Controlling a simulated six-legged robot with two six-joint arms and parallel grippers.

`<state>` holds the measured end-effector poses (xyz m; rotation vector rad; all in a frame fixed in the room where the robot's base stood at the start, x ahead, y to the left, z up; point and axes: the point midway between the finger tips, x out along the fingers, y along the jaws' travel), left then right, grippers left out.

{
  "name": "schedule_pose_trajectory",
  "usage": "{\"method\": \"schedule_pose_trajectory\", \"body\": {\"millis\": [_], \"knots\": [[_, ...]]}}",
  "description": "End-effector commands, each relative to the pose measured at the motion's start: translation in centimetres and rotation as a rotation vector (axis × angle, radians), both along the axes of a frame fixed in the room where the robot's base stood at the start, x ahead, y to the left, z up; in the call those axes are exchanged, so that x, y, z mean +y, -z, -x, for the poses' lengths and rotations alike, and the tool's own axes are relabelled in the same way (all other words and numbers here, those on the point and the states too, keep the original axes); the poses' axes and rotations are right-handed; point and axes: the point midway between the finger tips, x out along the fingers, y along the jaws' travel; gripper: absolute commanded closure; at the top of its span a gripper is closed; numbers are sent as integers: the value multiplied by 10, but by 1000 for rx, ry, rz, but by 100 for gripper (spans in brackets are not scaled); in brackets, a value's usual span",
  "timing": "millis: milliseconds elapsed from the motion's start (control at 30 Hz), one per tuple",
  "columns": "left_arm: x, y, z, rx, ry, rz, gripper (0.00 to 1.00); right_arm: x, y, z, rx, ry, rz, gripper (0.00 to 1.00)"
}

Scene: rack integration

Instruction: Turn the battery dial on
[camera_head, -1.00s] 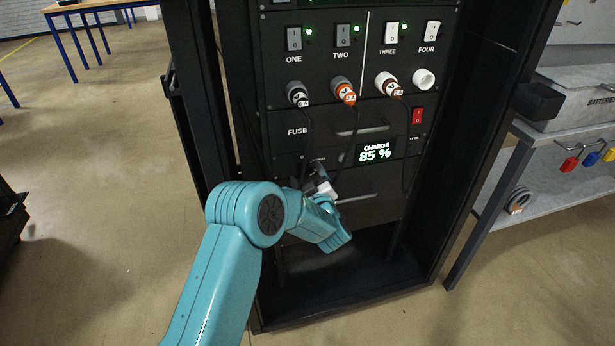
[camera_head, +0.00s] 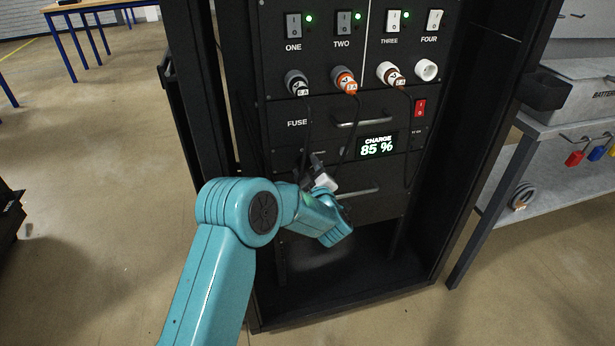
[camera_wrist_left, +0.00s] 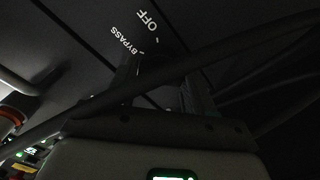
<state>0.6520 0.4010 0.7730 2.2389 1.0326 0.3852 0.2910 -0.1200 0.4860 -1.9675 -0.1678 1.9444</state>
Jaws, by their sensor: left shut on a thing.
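My left gripper (camera_head: 317,160) is at the rack's front panel, below the FUSE label and left of the charge display (camera_head: 377,146). It is shut on the battery dial, which the gripper hides in the head view. In the left wrist view the gripper (camera_wrist_left: 162,88) has its two dark fingers on either side of the dark dial (camera_wrist_left: 163,68). The labels OFF (camera_wrist_left: 147,20) and BYPASS (camera_wrist_left: 128,40) show beside it. The dial's pointing direction is too dark to tell. The display reads CHARGE 85 %. My right gripper is not in view.
Cables hang from the plugs (camera_head: 344,80) past the dial area, and one crosses close in front of the fingers in the wrist view. Drawer handles (camera_head: 362,122) stick out nearby. A red switch (camera_head: 420,108) is at right. A workbench (camera_head: 545,125) stands right of the rack.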

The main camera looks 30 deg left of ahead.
Motion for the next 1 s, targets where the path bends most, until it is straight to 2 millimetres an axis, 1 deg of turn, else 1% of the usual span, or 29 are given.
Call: {"method": "schedule_pose_trajectory", "body": {"millis": [33, 500, 700, 833, 1000], "knots": [[0, 8, 0, -31, -1, 25, 77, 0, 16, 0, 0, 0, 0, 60], [0, 11, 1, -366, 0, 312, 77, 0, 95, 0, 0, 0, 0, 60], [0, 10, 1, -489, 1, 418, 77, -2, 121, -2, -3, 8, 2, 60], [0, 9, 1, -550, 0, 473, 77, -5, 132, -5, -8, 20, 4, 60], [0, 7, 1, -610, 0, 525, 77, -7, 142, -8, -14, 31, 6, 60]]}}
